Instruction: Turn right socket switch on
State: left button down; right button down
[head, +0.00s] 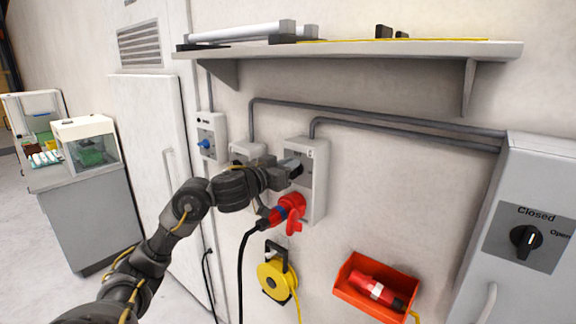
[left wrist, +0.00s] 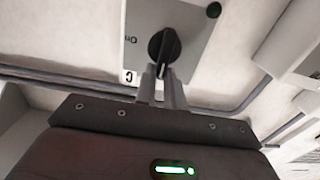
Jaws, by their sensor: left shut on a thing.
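The right socket box (head: 319,180) is a grey wall unit with a red plug (head: 290,207) in its lower part. My left gripper (head: 297,168) is at the upper part of this box and largely hides its switch. In the left wrist view, the switch is a black rotary knob (left wrist: 163,46) on a light grey plate (left wrist: 190,35). An "On" label is beside the knob, and a dark green round spot is near the plate's corner. The two fingers (left wrist: 162,75) are shut on the knob's grip. My right gripper is not in view.
A middle socket box (head: 245,150) is partly behind my left arm. A socket box with a blue plug (head: 206,144) is further left. A shelf (head: 400,48) juts out above. A yellow cable reel (head: 276,278), red bin (head: 345,280) and grey cabinet (head: 535,185) are nearby.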

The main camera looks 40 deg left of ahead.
aim_at(305, 170)
pick_arm(q)
jog(key=shift+m, duration=0.3)
jog(key=m, duration=0.2)
jog(key=d+m, duration=0.1)
jog(key=m, duration=0.1)
jog(key=shift+f, duration=0.15)
jog(key=m, duration=0.1)
jog(key=m+b, duration=0.1)
jog(key=m, duration=0.2)
jog(key=shift+d+f+m, duration=0.3)
jog(key=shift+d+f, duration=0.05)
jog(key=m, duration=0.1)
jog(key=m+b, duration=0.1)
jog(key=m, duration=0.1)
jog(key=m+b, duration=0.1)
jog(key=shift+d+f, duration=0.25)
jog(key=shift+f, duration=0.15)
jog(key=shift+d+f+m+b, duration=0.1)
jog(key=shift+f+m+b, duration=0.1)
jog(key=shift+m+b, duration=0.7)
jog(key=shift+f+m+b, duration=0.2)
jog(key=shift+m+b, duration=0.05)
jog(key=shift+m, duration=1.15)
jog(key=c, duration=1.5)
grip_release()
